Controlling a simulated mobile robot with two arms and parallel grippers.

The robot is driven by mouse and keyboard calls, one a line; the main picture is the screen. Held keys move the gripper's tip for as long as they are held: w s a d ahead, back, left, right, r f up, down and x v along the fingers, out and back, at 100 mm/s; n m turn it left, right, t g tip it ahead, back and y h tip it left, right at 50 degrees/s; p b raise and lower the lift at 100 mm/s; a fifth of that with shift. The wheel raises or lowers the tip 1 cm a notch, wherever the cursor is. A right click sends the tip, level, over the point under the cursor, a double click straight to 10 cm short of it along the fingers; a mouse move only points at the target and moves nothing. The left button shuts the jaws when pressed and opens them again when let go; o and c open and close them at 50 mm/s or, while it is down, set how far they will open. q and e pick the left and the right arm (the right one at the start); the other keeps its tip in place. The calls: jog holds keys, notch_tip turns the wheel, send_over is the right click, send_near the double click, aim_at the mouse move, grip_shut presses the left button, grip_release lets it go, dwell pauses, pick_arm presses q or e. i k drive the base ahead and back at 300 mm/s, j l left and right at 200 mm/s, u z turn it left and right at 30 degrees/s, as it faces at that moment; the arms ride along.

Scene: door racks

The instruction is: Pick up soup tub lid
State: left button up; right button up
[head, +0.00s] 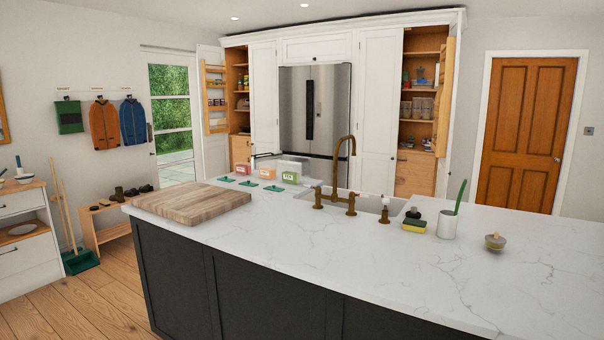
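Three small teal-green lids lie flat in a row on the white island worktop: a left lid (226,179), a middle lid (249,183) and a right lid (273,188). Just behind them stand tubs with a red label (243,169), an orange label (267,171) and a green label (289,177). The labels are too small to read, so I cannot tell which lid is the soup tub's. Neither of my grippers is in view.
A thick wooden board (190,201) lies left of the lids. A brass tap (345,150) and sink are to their right, with a sponge (414,226) and a white brush pot (447,224) further right. The worktop's front right is mostly clear.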

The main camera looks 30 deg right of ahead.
aim_at(289, 176)
jog(key=i+z, duration=0.45)
jog(key=i, duration=0.15)
jog(key=i+j+z, duration=0.2)
jog(key=i+z, duration=0.2)
jog(key=i, duration=0.15)
jog(key=i+j, duration=0.3)
jog(key=i, duration=0.25)
jog(key=i+j+z, duration=0.1)
jog(key=i+j, duration=0.15)
jog(key=i, duration=0.25)
jog(key=i+j, duration=0.35)
jog(key=i, duration=0.2)
